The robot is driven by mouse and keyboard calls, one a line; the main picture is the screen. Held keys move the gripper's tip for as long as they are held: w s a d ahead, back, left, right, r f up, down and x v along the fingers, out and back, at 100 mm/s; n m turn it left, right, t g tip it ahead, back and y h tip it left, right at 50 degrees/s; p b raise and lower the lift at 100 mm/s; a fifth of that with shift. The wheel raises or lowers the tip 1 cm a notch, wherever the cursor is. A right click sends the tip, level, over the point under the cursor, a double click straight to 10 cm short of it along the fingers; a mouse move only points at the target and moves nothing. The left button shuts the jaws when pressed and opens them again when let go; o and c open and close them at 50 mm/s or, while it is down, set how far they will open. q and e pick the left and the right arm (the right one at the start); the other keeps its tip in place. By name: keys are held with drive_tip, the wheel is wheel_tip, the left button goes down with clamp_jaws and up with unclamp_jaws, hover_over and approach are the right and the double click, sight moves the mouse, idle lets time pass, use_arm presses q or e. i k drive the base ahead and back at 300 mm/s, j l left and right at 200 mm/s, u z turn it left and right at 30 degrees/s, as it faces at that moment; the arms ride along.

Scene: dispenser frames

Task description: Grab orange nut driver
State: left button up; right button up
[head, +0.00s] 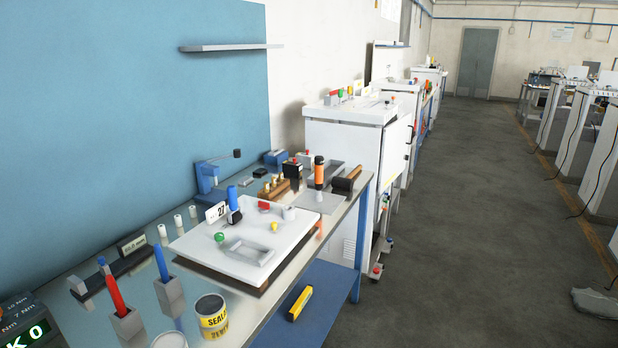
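An upright tool with an orange handle and a dark band near its top (319,173) stands towards the far right end of the workbench (345,232). It looks like the orange nut driver. Its lower end is at a flat grey plate (322,204), and I cannot tell whether it is held in a socket there. Neither of my grippers is in view.
A white tray-like board (205,243) lies in front, with coloured knobs. A red-handled tool (115,295) and a blue-handled one (160,262) stand in grey blocks at the left. A yellow SEALER can (212,318) is at the front. A wooden-handled tool (347,182) lies beside the orange one. Open floor is at the right.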

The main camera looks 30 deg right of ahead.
sight(319, 160)
drive_tip(key=i+l+u, duration=0.1)
drive_tip(key=u, duration=0.25)
drive_tip(key=l+u, duration=0.55)
drive_tip(key=u, duration=0.15)
drive_tip(key=l+u, duration=0.15)
drive_tip(key=l, duration=0.4)
drive_tip(key=l+u, duration=0.1)
drive_tip(key=l, duration=0.4)
drive_tip(key=k+l+u, duration=0.15)
drive_tip(key=l, duration=0.4)
drive_tip(key=l+u, duration=0.15)
drive_tip(key=l, duration=0.4)
drive_tip(key=k+l+u, duration=0.15)
drive_tip(key=l, duration=0.35)
